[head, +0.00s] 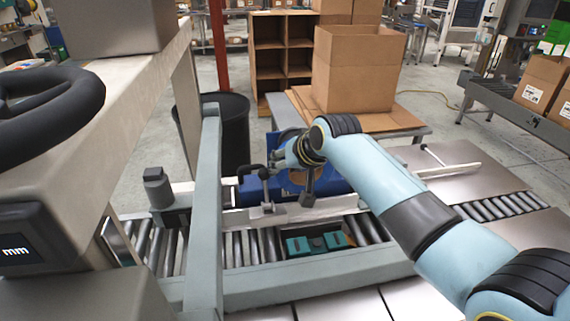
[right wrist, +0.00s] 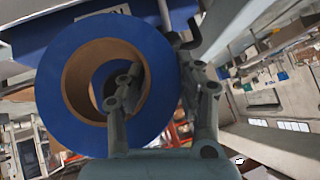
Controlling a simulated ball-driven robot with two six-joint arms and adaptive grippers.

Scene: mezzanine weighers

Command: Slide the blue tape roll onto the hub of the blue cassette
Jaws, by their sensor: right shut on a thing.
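The blue tape roll (right wrist: 70,125), a thick blue ring with a brown core, fills the left of the right wrist view. My right gripper (right wrist: 168,88) is shut on its wall, with one finger in the core opening and the other outside the rim. A smaller blue ring shows through the opening; I cannot tell whether it is the hub. A dark blue body, apparently the blue cassette (right wrist: 30,38), is behind the roll. In the head view my right gripper (head: 284,160) is at blue parts (head: 250,191) by the rail, and its wrist hides much there. My left gripper is not in view.
A grey post (head: 208,230) and beam stand left of the blue parts. A roller conveyor (head: 250,247) with teal blocks (head: 316,244) runs in front. A dark bin (head: 232,125) and a table with a cardboard box (head: 357,70) are behind. Metal plates (head: 455,172) lie right.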

